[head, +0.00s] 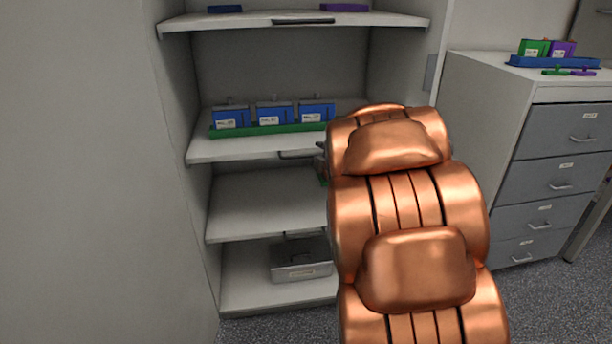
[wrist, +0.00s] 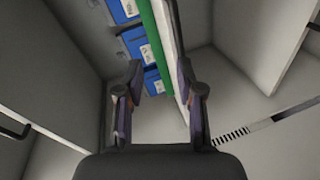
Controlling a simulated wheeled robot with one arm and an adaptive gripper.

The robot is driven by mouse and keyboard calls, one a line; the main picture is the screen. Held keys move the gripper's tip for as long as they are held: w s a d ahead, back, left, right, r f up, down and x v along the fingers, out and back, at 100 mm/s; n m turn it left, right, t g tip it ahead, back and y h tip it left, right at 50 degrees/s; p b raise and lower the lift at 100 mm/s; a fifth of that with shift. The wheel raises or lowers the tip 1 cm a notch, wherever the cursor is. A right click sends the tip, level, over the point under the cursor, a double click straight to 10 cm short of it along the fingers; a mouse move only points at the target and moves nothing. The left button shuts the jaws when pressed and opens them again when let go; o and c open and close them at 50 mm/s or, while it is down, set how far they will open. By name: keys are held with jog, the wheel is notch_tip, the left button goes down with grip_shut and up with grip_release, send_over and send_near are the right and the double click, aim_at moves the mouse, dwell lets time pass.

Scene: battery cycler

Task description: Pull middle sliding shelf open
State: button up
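The middle sliding shelf (head: 240,150) is a light grey board in the open cabinet, with a dark bar handle (head: 298,155) on its front edge. It carries a green tray (head: 265,130) with blue battery modules (head: 270,115). In the head view my copper arm covers the shelf's right end and most of my gripper. In the wrist view my gripper (wrist: 160,92) has its fingers apart, with a clear gap between them. The shelf's edge (wrist: 178,50) and green tray (wrist: 158,45) run beyond the fingertips. I cannot see the handle between the fingers.
An upper shelf (head: 240,24) with a handle is above, and a lower shelf (head: 265,205) is below. A grey box (head: 300,262) sits at the cabinet bottom. A drawer cabinet (head: 490,90) stands right, with a blue tray (head: 550,63) on top. Cabinet walls flank the shelves.

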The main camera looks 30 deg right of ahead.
aim_at(306, 156)
notch_tip(306, 156, down, 6)
jog(key=w+n+t+y+b, duration=0.2)
jog(key=n+t+y+b, duration=0.3)
jog(key=n+b, duration=0.25)
jog(key=shift+m, duration=0.35)
jog(key=shift+w+d+r+b, duration=0.15)
jog(key=shift+w+r+b, duration=0.15)
jog(key=shift+w, duration=0.8)
jog(key=shift+w+d+r+b, duration=0.15)
jog(key=shift+w+b, duration=0.25)
jog(key=shift+w, duration=0.7)
jog(key=shift+w+d+r+b, duration=0.1)
jog(key=shift+w+r+b, duration=0.2)
jog(key=shift+w, duration=0.8)
grip_shut()
jog(key=shift+f, duration=0.1)
